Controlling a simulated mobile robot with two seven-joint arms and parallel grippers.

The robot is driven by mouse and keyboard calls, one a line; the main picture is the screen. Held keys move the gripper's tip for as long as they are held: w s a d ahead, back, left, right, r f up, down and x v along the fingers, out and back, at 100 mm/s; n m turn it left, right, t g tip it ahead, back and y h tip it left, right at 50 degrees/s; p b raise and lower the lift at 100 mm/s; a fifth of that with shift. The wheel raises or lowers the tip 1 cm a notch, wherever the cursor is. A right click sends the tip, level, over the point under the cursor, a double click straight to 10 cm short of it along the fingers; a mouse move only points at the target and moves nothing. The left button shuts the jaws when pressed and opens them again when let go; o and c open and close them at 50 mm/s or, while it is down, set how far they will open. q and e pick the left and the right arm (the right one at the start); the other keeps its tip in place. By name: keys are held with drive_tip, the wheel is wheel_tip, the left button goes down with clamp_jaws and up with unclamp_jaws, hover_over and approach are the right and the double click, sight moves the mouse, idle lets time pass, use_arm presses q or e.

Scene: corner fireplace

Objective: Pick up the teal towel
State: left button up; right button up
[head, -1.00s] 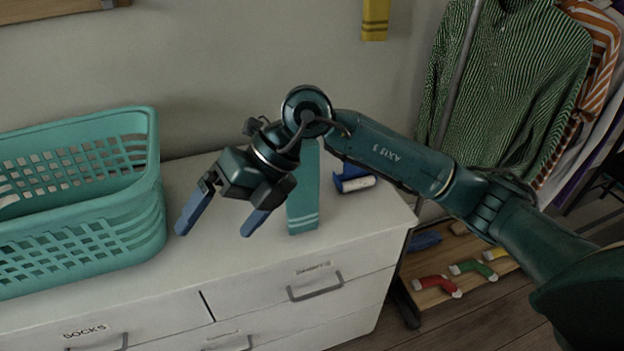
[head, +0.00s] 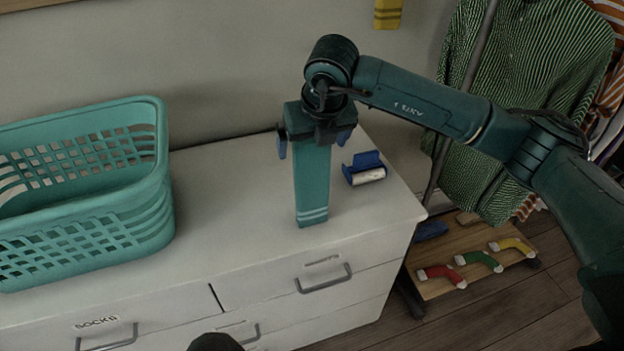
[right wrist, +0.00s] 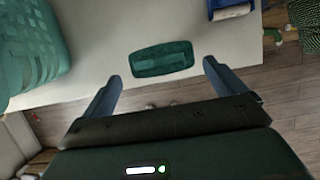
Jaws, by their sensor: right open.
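The teal towel (head: 312,190) is a tall, narrow teal shape with two pale stripes near its bottom. It stands on the white dresser top, right of the basket. My right gripper (head: 313,142) is above it, open and pointing down, with one blue finger on each side of the towel's upper part. The gripper body hides the towel's top in the head view. In the right wrist view the towel (right wrist: 162,59) shows as a teal rectangle between and ahead of the two open fingers, with gaps on both sides. My left gripper is not in view.
A teal laundry basket (head: 165,200) stands at the left of the dresser (head: 245,230). A blue holder with a white roll (head: 366,170) lies just right of the towel. Striped shirts (head: 520,90) hang at the right, above a low wooden shelf (head: 440,288) with socks.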

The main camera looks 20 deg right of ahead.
sight(313, 155)
drive_tip(key=x, duration=0.1)
drive_tip(key=p+x, duration=0.1)
drive_tip(key=x, duration=0.3)
drive_tip(key=shift+d+f+p, duration=0.2)
drive_tip(key=shift+d+p, duration=0.1)
drive_tip(key=shift+p, duration=0.1)
drive_tip(key=shift+s, duration=0.1)
drive_tip(key=shift+r, duration=0.1)
drive_tip(key=c, duration=1.6)
